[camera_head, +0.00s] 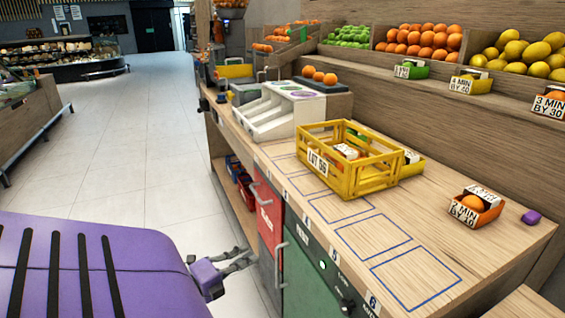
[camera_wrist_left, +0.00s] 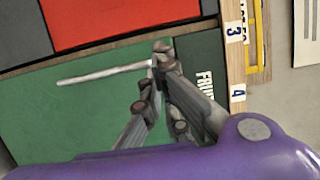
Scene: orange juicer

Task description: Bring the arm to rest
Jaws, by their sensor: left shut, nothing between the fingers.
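My left gripper (camera_head: 241,261) is in the lower middle of the head view, beside the counter's front and below its top edge. Its fingers are shut with nothing between them. In the left wrist view the left gripper (camera_wrist_left: 156,68) shows in front of the green cabinet door (camera_wrist_left: 80,115) with its pale bar handle (camera_wrist_left: 103,74). I cannot tell from the picture whether the fingertips touch the door. My right gripper is in neither view.
A small orange box (camera_head: 476,209) holding an orange stands at the right. Outlined squares (camera_head: 373,235) in front are empty. Open tiled floor (camera_head: 120,130) lies left of the counter.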

